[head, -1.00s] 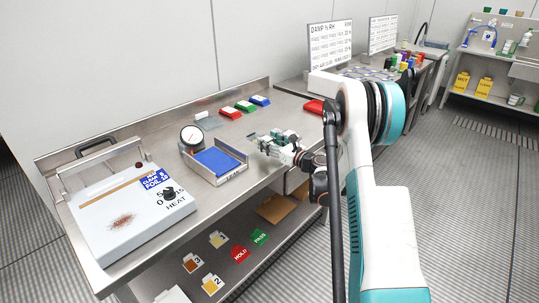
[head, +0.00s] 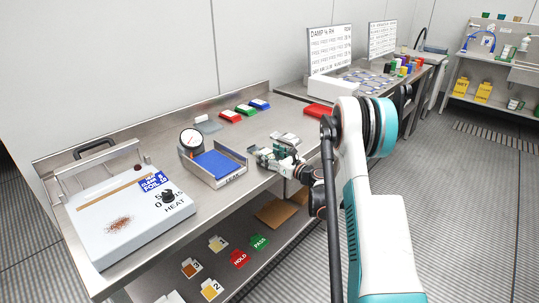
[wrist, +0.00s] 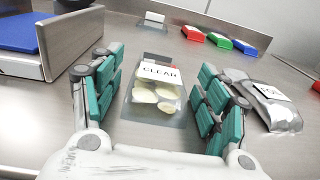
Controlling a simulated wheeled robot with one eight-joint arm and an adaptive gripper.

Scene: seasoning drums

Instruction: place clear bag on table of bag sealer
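The clear bag (wrist: 158,92) lies flat on the steel bench in the wrist view, with a white CLEAR label and pale round pieces inside. My gripper (wrist: 160,98) is open, its green-padded fingers apart on either side of the bag, with visible gaps. I cannot tell its exact height above the bench. In the head view my gripper (head: 274,160) is right of the blue tray, and the clear bag cannot be made out there. The bag sealer (head: 130,215), a white machine with a tan strip and a HEAT knob, stands at the left end of the bench.
A silver bag (wrist: 272,102) lies just right of my gripper. The metal-walled scale with a blue pad (head: 215,162) and round dial stands between my gripper and the sealer. Red (head: 230,116), green and blue packets lie at the back. Shelf below holds tags.

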